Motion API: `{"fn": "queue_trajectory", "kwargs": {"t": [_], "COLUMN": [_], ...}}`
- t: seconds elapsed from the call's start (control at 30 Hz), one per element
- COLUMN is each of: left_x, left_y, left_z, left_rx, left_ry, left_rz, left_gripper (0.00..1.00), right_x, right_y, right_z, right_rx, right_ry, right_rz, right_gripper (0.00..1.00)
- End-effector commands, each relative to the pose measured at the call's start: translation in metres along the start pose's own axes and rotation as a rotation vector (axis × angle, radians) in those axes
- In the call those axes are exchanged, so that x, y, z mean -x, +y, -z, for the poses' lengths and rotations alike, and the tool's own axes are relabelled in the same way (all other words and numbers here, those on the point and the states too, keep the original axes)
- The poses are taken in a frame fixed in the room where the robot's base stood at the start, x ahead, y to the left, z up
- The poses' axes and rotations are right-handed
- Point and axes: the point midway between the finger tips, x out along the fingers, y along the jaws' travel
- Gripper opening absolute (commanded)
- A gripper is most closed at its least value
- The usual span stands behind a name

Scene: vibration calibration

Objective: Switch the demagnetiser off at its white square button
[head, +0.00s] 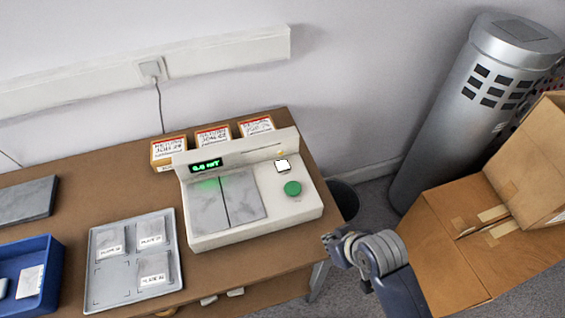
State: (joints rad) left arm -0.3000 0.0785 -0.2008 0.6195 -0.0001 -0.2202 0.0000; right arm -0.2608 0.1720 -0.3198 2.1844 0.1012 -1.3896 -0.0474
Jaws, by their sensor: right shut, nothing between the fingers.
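The demagnetiser (225,238) is a pale box with two grey plates on top and stands on the brown table. Its green display (206,166) is lit; I cannot read the digits surely. The white square button (282,166) is at the right of its top, with a small yellow light (280,153) behind it. A round green button (292,188) sits in front of the white one. My right gripper (329,239) is shut and empty, to the right of and nearer than the demagnetiser, apart from both buttons. My left gripper is out of view.
A grey tray (104,281) with several labelled plates and a blue bin (54,262) are at the left. Small labelled boxes (213,138) stand behind the demagnetiser. Cardboard boxes (440,240) and a silver cylinder (445,125) stand right of the table.

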Motion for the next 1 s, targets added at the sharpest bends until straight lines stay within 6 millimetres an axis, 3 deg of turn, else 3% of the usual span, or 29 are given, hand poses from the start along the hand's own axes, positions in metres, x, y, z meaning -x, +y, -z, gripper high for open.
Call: {"fn": "queue_trajectory", "kwargs": {"t": [0.03, 0.2, 0.4, 0.6, 0.8, 1.0], "left_x": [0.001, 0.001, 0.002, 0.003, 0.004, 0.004], "left_y": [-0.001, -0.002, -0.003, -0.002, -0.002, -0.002], "left_z": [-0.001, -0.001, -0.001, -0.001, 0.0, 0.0], "left_rx": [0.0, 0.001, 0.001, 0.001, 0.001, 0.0], "left_ry": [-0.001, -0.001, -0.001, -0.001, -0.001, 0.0], "left_rz": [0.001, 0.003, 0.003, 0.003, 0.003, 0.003], "left_gripper": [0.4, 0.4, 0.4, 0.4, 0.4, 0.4], "right_x": [-0.001, -0.005, -0.003, 0.002, 0.005, 0.006], "right_y": [-0.005, -0.025, -0.043, -0.048, -0.035, -0.023], "right_z": [0.024, 0.092, 0.161, 0.226, 0.273, 0.296], "right_rx": [0.047, 0.212, 0.411, 0.624, 0.777, 0.841], "right_ry": [0.036, 0.138, 0.228, 0.289, 0.311, 0.314], "right_rz": [0.013, 0.052, 0.065, 0.034, -0.025, -0.063], "right_gripper": [0.0, 0.0, 0.0, 0.0, 0.0, 0.0]}}
